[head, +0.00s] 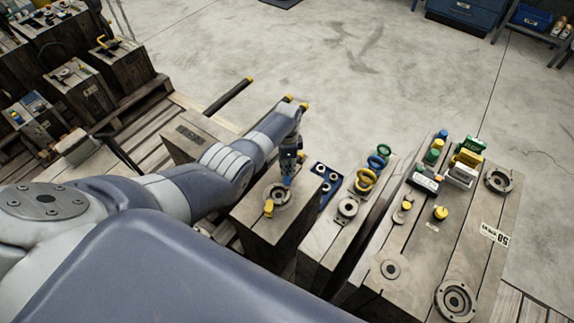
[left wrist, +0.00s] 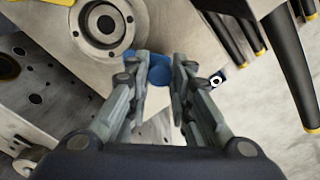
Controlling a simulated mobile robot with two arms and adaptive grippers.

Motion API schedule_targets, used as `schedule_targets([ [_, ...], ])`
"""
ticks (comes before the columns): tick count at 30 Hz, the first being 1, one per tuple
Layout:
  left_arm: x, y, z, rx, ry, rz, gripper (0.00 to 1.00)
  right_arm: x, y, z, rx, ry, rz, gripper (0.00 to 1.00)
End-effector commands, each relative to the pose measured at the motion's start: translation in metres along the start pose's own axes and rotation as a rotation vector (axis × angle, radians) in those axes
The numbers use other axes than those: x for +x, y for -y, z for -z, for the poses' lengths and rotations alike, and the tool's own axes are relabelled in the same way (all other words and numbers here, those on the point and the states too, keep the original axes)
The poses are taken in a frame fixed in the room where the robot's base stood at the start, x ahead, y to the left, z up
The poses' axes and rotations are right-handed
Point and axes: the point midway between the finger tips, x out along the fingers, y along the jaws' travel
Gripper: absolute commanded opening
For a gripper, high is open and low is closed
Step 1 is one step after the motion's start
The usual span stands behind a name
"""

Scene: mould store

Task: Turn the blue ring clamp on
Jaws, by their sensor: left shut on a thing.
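The round metal ring fitting (head: 277,196) sits on top of a wooden block in the middle of the head view. It also shows at the top left of the left wrist view (left wrist: 103,24). A blue part, which I take as the blue ring clamp (left wrist: 168,72), lies beside this ring. My left gripper (left wrist: 160,62) is shut on the blue part, with its fingers on either side of it. In the head view my left gripper (head: 288,172) points down at the ring's far edge and hides much of the blue part. My right gripper is out of view.
A yellow handle (head: 268,208) stands at the ring's near edge. To the right, another block holds yellow and blue rings (head: 366,180). Further right, a wide block (head: 420,260) carries several fittings, caps and small boxes. Open concrete floor (head: 330,70) lies beyond.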

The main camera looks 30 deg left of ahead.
Motion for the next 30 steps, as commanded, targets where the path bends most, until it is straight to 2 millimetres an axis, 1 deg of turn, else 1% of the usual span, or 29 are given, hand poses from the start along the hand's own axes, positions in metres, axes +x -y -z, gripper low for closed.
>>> schedule_targets([
  [6, -0.0005, 0.0009, 0.0001, 0.161, -0.001, 0.002, 0.0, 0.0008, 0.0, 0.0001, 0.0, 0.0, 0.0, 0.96],
  [13, -0.0005, 0.0008, 0.0003, 0.272, -0.001, 0.002, 0.0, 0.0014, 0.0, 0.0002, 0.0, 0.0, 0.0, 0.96],
  [20, -0.0006, 0.0006, 0.0007, 0.322, -0.001, 0.002, 0.0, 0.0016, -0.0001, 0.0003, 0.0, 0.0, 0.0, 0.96],
  [30, -0.0006, 0.0006, 0.0008, 0.329, -0.002, 0.002, 0.0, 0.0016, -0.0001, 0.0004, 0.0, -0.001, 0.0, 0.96],
])
